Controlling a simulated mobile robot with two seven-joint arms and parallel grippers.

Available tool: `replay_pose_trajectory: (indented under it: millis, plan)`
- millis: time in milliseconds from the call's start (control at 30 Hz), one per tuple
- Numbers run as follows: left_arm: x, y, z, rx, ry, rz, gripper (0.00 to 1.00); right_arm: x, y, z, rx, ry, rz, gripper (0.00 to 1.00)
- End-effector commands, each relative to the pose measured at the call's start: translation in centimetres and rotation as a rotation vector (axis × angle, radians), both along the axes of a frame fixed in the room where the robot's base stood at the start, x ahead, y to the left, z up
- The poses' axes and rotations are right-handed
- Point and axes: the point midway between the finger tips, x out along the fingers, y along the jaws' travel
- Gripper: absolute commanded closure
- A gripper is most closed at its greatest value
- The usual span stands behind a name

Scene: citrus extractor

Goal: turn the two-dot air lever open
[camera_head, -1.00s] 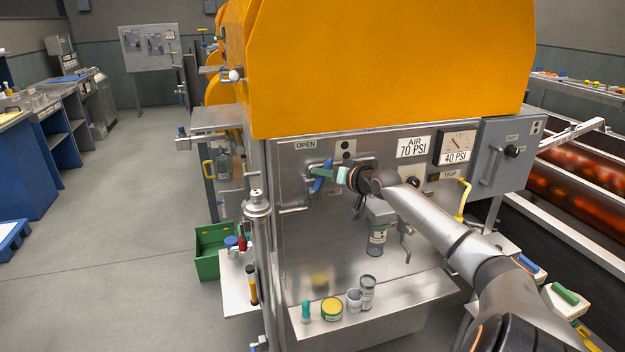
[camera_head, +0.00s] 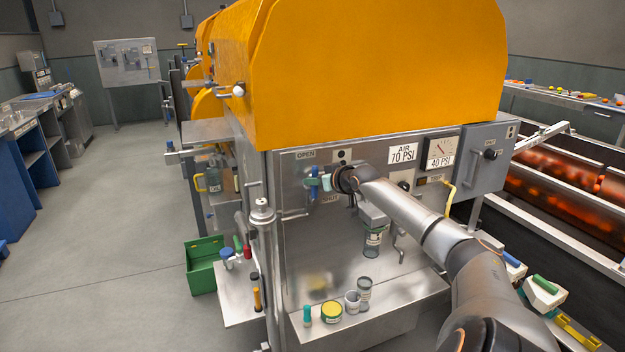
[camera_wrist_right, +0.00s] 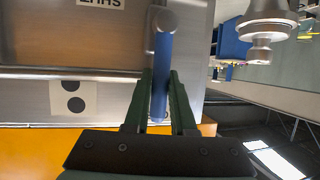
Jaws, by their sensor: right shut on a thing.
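The air lever has a blue handle (camera_head: 313,181) on the steel panel, left of the two-dot label (camera_head: 342,155) and below the OPEN sign (camera_head: 305,155). The handle now stands near upright. In the right wrist view the blue handle (camera_wrist_right: 163,48) runs between the dark green fingers of my right gripper (camera_wrist_right: 161,80), which is shut on it. The two-dot label (camera_wrist_right: 74,95) shows there too. In the head view my right gripper (camera_head: 319,183) reaches the lever from the right and partly hides the SHUT sign. My left gripper is out of view.
An AIR 70 PSI sign (camera_head: 402,153) and a gauge (camera_head: 441,152) sit right of the lever. A steel shelf (camera_head: 395,310) below holds several jars and cups. A yellow hood (camera_head: 380,75) overhangs the panel. A vertical post (camera_head: 265,250) stands left.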

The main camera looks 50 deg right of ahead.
Motion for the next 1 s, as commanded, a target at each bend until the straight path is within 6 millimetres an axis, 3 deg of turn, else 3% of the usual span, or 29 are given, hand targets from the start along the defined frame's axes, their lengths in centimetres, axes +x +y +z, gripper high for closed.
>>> replay_pose_trajectory:
  millis: [567, 600, 833, 1000]
  plan:
    - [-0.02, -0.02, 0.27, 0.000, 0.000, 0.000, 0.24, 0.00, -0.11, -0.03, -0.024, 0.014, 0.002, 1.00]
    - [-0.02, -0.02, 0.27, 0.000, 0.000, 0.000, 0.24, -0.01, -0.10, -0.03, -0.024, 0.014, 0.002, 0.74]
    - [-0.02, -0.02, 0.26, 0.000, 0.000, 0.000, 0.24, -0.02, -0.13, -0.04, -0.022, 0.014, 0.001, 0.48]
    - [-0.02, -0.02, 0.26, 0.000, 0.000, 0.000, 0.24, -0.04, -0.16, -0.03, -0.023, 0.014, 0.000, 0.47]
